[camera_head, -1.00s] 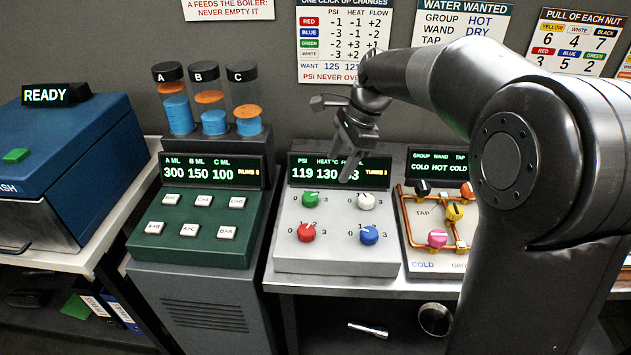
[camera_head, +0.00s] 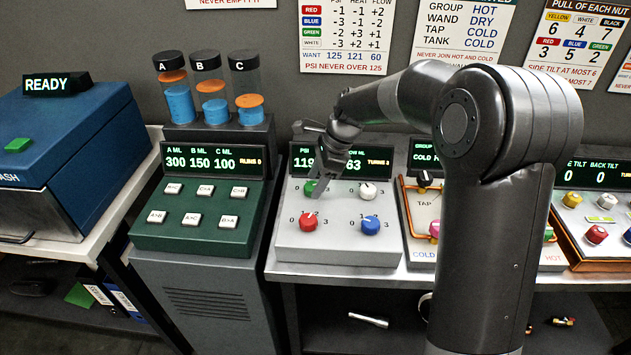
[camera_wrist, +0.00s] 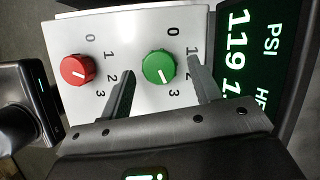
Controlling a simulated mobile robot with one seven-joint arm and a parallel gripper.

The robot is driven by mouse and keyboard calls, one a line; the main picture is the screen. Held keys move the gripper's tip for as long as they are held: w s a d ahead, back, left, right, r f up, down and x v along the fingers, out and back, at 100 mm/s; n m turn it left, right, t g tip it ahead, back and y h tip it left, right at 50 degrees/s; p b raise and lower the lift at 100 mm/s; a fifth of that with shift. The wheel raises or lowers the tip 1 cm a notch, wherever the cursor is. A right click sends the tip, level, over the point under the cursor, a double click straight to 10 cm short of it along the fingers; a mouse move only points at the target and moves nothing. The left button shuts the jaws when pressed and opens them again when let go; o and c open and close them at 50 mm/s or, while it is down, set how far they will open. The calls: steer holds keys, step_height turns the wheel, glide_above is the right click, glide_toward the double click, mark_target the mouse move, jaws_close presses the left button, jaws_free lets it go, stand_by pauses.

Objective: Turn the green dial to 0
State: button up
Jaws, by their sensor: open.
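The green dial (camera_head: 308,187) is at the upper left of the grey panel (camera_head: 340,245) and is partly hidden by my gripper in the head view. In the wrist view the green dial (camera_wrist: 157,66) shows plainly, with marks 0 to 3 beside it. Its white line slants to the lower right, roughly toward the 3 side; the exact setting is hard to tell. My gripper (camera_head: 317,190) is open and points down at the dial. In the wrist view my gripper (camera_wrist: 160,68) has one finger on each side of the dial, and contact cannot be told.
A red dial (camera_head: 308,222), a blue dial (camera_head: 371,227) and a white dial (camera_head: 367,191) sit close by on the panel. The red dial (camera_wrist: 77,70) is near one finger in the wrist view. A display (camera_head: 340,161) stands behind, partly covered by my arm.

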steer(key=shift+a+f, duration=0.2)
steer(key=shift+f, duration=0.15)
steer(key=c, duration=1)
